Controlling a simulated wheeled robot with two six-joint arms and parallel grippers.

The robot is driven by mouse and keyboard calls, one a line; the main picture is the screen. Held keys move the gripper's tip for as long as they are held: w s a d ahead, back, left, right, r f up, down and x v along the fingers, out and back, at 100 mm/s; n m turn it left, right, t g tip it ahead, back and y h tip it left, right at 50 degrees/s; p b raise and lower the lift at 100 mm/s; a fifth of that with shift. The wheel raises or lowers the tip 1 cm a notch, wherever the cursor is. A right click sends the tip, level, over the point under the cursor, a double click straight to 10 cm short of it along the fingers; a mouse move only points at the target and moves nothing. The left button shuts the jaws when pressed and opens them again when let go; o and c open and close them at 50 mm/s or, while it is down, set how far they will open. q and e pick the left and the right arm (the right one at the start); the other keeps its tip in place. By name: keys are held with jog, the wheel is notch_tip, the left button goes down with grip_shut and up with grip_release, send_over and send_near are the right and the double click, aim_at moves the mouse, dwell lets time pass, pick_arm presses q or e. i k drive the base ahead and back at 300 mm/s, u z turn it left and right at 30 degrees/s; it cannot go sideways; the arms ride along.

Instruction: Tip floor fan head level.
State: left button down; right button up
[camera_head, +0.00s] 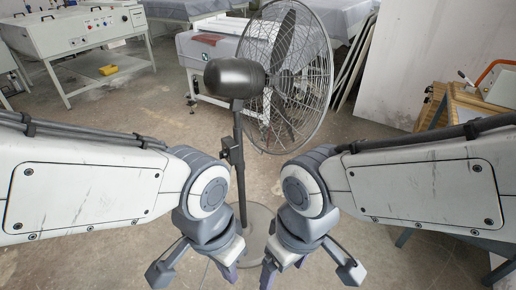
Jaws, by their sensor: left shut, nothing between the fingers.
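A floor fan stands upright in front of me. Its dark motor housing (234,78) is on the left of the head and its round wire cage (305,110) on the right, facing away and to the right. I cannot judge the head's exact tilt. The black pole (239,175) runs down to a round grey base (258,222), partly hidden by my arms. My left gripper (228,270) is low, left of the pole, shut and empty, apart from the fan head. My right gripper (270,274) is low, right of the pole; its fingers are partly hidden.
A white machine on a stand (75,33) is at the back left, with a yellow object (108,70) on its lower shelf. A grey-white machine (195,50) stands behind the fan. A wooden bench (462,101) is at the right. Concrete floor is clear left of the fan.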

aim_at(236, 79)
jog(key=z, duration=0.35)
jog(key=i, duration=0.85)
jog(key=u, duration=0.45)
